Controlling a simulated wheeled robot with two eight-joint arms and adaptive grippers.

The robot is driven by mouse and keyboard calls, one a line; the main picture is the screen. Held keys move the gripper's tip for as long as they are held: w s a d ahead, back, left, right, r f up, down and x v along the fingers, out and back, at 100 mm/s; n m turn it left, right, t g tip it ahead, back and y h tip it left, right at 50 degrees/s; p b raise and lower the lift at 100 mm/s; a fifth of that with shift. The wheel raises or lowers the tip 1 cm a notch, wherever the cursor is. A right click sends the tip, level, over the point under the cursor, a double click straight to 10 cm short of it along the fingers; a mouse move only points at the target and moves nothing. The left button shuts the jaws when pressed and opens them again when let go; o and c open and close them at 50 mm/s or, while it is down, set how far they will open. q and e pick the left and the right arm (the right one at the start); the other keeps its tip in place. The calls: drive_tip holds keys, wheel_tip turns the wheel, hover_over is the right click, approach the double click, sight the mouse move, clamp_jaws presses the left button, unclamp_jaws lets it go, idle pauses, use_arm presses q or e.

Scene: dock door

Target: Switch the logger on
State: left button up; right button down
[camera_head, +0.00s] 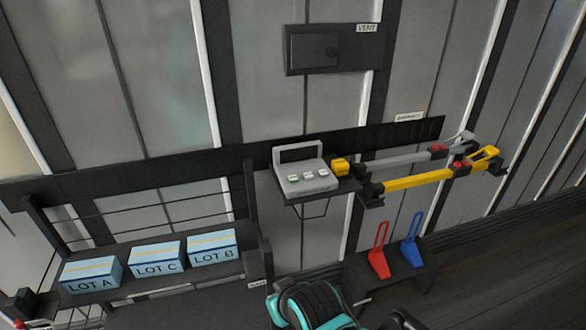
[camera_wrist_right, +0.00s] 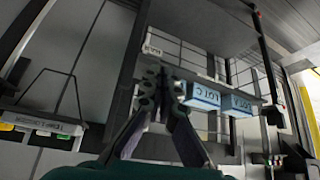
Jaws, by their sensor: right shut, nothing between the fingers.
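The logger (camera_head: 304,178) is a light grey box with a raised back frame. In the right wrist view, a pale label strip (camera_wrist_right: 46,124) shows at the left edge, turned over, beside small green and yellow spots; I cannot tell which parts these are. My right gripper (camera_wrist_right: 160,80) is shut and empty, its dark fingers together in front of the rack, apart from the logger. My left gripper is not in view.
Blue boxes LOT A (camera_head: 91,274), LOT C (camera_head: 155,257) and LOT B (camera_head: 212,248) stand on the left rack. Yellow (camera_head: 420,180) and grey bars project right of the logger. Red (camera_head: 379,254) and blue (camera_head: 412,243) wedges sit below. A vent panel (camera_head: 320,50) is above.

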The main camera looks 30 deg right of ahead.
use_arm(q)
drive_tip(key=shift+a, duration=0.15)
use_arm(e)
drive_tip(key=shift+a, duration=0.15)
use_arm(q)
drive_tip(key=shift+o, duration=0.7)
use_arm(e)
wheel_tip(320, 180, up, 21)
drive_tip(key=m+t+p, duration=0.2)
drive_tip(key=m+p, duration=2.4)
drive_tip(key=m, duration=0.1)
hover_over(294, 179)
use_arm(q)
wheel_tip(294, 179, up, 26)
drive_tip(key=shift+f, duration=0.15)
use_arm(e)
drive_tip(key=shift+f, duration=0.15)
use_arm(q)
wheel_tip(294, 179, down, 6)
drive_tip(key=b, duration=0.6)
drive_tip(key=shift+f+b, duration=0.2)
drive_tip(key=shift+b, duration=0.1)
use_arm(e)
wheel_tip(294, 179, down, 9)
drive_tip(key=shift+r, duration=0.15)
